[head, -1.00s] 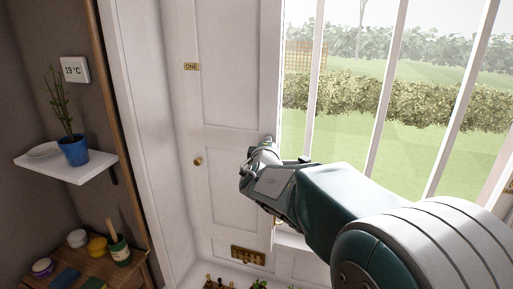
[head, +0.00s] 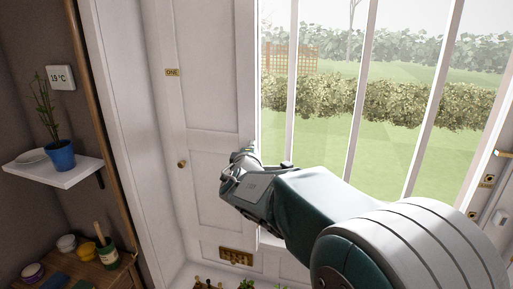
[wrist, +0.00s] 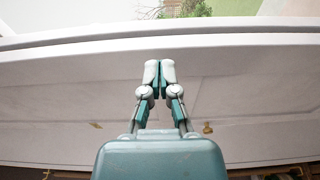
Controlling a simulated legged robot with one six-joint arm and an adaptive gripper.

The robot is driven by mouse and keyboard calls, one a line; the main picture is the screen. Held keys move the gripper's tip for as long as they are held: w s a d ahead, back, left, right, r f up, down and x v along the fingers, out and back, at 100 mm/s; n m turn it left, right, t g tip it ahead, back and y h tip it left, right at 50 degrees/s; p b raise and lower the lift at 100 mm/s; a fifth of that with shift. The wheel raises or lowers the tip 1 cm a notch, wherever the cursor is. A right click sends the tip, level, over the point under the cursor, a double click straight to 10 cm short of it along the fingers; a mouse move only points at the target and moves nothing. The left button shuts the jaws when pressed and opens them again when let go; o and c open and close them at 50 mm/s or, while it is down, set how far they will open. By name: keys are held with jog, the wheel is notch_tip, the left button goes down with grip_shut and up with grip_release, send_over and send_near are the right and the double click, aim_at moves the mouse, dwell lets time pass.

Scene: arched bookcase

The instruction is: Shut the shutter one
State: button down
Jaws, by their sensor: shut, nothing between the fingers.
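Shutter one is a tall white panelled board (head: 210,100) at the left side of the window, with a brass ONE plate (head: 172,72) and a small brass knob (head: 182,164). It stands open, leaving the panes uncovered. My gripper (head: 246,152) is in front of the shutter's window-side edge, its tips partly hidden by the wrist. In the wrist view my gripper (wrist: 159,72) is shut and empty, its tips over the white panel (wrist: 80,85) close to its long edge. I cannot tell whether they touch it. The knob (wrist: 207,128) is right of the fingers.
The barred window (head: 330,130) shows a lawn and hedge. A white shelf (head: 60,172) with a blue plant pot (head: 60,155) is at left, above a wooden table (head: 100,275) with jars. A brass plate (head: 235,257) and plants (head: 246,285) sit low below the shutter.

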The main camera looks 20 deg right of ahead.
jog(key=s+d+f+m+g+h, duration=0.1)
jog(key=s+d+m+g, duration=0.25)
jog(key=s, duration=0.45)
jog(key=s+d+f+m+g+h, duration=0.15)
jog(key=s+m, duration=0.25)
jog(key=s, duration=0.4)
jog(key=s+d+f+m+g, duration=0.2)
jog(key=s+d+m+g, duration=0.15)
jog(key=s, duration=0.45)
jog(key=s+a+f+m+g+y, duration=0.1)
jog(key=s+a+f+y, duration=0.2)
jog(key=a, duration=0.4)
jog(key=s+a+f+m+g+y, duration=0.1)
jog(key=s+a+f+y, duration=0.3)
jog(key=s+a+y, duration=0.2)
jog(key=s+a, duration=0.1)
jog(key=s, duration=0.1)
jog(key=shift+s, duration=0.3)
jog(key=shift+g+y, duration=0.25)
